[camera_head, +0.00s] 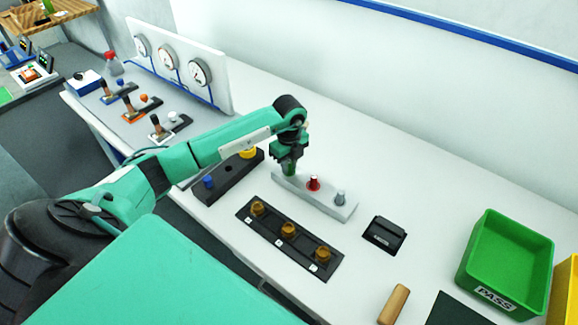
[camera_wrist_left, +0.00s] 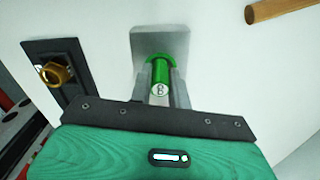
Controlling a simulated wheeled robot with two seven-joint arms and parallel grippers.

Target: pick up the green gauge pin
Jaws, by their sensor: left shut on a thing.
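The green gauge pin (camera_head: 290,168) is between the fingers of my left gripper (camera_head: 289,161), over the left end of a light grey pin block (camera_head: 330,203). The left wrist view shows the pin's green top (camera_wrist_left: 161,73) with a marked end face, clasped between the two grey fingers (camera_wrist_left: 161,88). The grey block (camera_wrist_left: 150,40) shows behind it. My left gripper is shut on the pin. The pin's lower end is hidden, so I cannot tell whether it still sits in the block. A red pin (camera_head: 313,183) and a grey pin (camera_head: 340,198) stand in the block. My right gripper is not in view.
A black strip with several brass fittings (camera_head: 288,230) lies in front of the block. A dark block with blue and yellow knobs (camera_head: 226,181) is left. A black box (camera_head: 384,234), wooden handle (camera_head: 394,303) and green PASS bin (camera_head: 508,262) are right. Dial gauges (camera_head: 170,58) stand behind.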

